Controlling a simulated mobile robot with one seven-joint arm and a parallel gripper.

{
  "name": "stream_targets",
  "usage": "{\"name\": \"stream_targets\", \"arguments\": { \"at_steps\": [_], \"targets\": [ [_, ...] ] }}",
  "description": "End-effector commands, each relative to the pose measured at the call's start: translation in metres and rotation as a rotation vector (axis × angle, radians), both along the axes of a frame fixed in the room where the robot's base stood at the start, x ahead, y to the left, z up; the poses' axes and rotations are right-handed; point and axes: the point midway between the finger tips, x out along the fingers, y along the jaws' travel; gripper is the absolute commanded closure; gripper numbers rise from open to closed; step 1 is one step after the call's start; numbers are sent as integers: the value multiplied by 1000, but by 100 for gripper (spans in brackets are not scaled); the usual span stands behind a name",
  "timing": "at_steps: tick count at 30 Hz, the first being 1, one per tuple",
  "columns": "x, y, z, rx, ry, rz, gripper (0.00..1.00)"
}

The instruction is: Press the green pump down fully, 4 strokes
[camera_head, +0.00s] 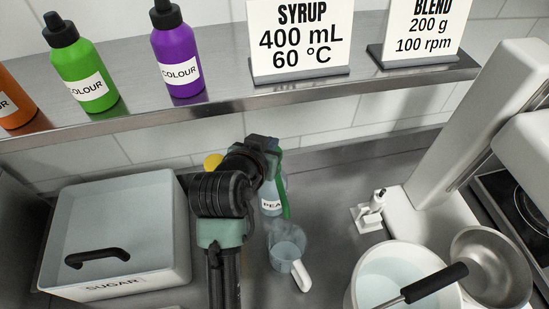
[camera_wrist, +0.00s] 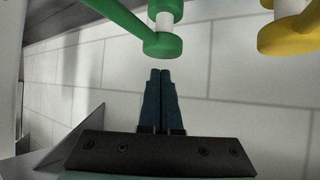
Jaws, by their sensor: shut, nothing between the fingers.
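The green pump (camera_wrist: 162,42) shows at the top of the wrist view, with a green spout running up to the left and a white stem. In the head view its green spout (camera_head: 284,196) hangs at the right of my wrist, above a clear bottle (camera_head: 271,207) with a partly hidden label. My gripper (camera_wrist: 165,72) is shut and empty, its fingertips just below the green pump head in the wrist picture. Whether they touch it I cannot tell. In the head view my arm hides the fingers and most of the pump.
A yellow pump (camera_wrist: 290,35) stands beside the green one; it also peeks out left of my arm. A clear jug (camera_head: 287,245) stands in front of the bottle. A sugar bin (camera_head: 120,225) is at left, a white bowl (camera_head: 362,270) at right. A steel shelf (camera_head: 220,92) runs above.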

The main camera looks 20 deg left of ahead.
Motion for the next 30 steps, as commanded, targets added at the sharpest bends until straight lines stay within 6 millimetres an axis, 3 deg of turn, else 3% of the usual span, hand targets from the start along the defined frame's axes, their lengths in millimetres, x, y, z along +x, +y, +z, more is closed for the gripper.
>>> {"name": "stream_targets", "arguments": {
  "at_steps": [13,30],
  "targets": [
    [0,0,0,1,-3,-1,100],
    [0,0,-17,0,-2,0,100]
  ]
}}
